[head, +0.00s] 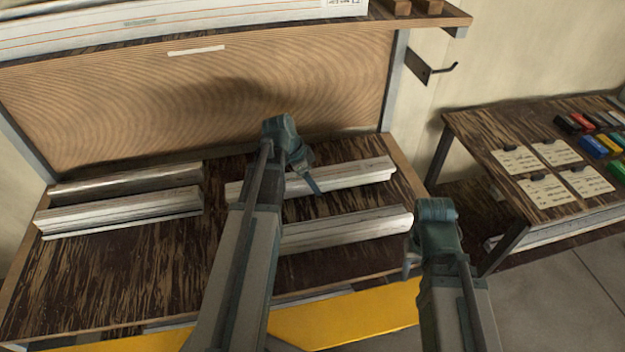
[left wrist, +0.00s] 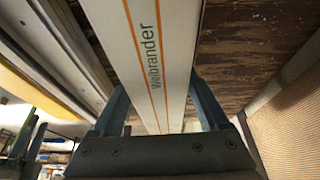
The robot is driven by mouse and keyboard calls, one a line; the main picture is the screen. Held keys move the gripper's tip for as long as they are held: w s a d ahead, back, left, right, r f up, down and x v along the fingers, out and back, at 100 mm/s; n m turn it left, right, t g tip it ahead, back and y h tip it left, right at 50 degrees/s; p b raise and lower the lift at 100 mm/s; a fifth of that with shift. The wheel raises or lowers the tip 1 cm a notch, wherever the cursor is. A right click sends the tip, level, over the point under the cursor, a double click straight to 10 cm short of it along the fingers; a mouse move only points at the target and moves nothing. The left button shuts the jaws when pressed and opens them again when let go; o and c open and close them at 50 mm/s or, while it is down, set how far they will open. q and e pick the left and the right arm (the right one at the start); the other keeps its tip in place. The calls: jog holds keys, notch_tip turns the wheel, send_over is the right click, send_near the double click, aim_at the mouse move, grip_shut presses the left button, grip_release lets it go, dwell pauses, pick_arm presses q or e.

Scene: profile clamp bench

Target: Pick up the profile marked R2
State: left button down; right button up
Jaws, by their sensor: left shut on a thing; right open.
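A long white profile (head: 355,174) lies at the back right of the dark wooden bench, partly hidden by my left arm. My left gripper (head: 312,184) reaches down onto it and is shut on it. In the left wrist view the same profile (left wrist: 160,60), with orange stripes and printed lettering, runs between the two fingers of my left gripper (left wrist: 160,110). I cannot tell whether it is clear of the bench. A second white profile (head: 345,230) lies in front of it. No R2 mark is readable. My right gripper (head: 408,265) is open and empty, right of the front profile's end.
Two more profiles, a greyish one (head: 125,184) and a white one (head: 120,210), lie on the bench's left side. A shelf (head: 430,20) hangs above the back panel. A side table (head: 475,135) with cards and coloured items stands at right. The bench's front left is bare.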

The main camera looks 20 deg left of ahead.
pick_arm(q)
notch_tip(320, 180, up, 6)
jog(key=p, duration=0.5)
jog(key=shift+r, duration=0.2)
